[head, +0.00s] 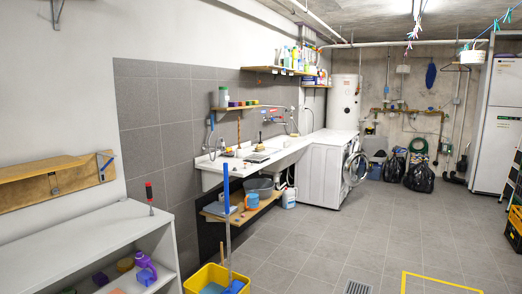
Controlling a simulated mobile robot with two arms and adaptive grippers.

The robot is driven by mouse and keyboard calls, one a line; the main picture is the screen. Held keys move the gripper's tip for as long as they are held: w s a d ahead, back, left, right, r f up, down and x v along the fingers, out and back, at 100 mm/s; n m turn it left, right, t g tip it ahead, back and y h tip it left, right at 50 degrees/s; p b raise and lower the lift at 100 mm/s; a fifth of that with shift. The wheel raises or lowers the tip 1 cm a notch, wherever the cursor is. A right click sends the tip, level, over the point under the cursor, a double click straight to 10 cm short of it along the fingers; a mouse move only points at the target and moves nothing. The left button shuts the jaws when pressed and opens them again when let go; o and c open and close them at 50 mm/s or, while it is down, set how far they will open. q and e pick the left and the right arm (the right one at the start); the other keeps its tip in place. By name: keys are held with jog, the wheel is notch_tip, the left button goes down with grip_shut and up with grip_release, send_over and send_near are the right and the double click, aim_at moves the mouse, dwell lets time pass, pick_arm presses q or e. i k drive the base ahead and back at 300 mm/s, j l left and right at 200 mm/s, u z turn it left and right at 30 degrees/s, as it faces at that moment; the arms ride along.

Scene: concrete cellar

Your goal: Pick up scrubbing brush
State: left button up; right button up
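I cannot pick out a scrubbing brush for certain at this size. Small items that are hard to identify lie around the white sink counter (213,171) by the tiled wall. A small wall shelf (228,109) above it holds a green container (223,97) and small coloured blocks that look like sponges. Neither of my grippers shows in the head view.
A yellow bucket (187,286) with a blue-topped pole stands at the front. The white shelf unit (75,242) fills the lower left. A washing machine (325,175) has its door open. Black bags (420,178) stand at the back. The tiled floor (350,235) in the middle is clear.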

aim_at(260, 147)
jog(key=i+l+z, duration=0.3)
jog(key=i, duration=0.35)
jog(key=i+z, duration=0.3)
jog(key=i, duration=2.6)
jog(key=i+l+u, duration=0.15)
jog(key=i+u, duration=0.35)
jog(key=i+l+u, duration=0.5)
jog(key=i, duration=0.2)
jog(key=i+l+u, duration=0.5)
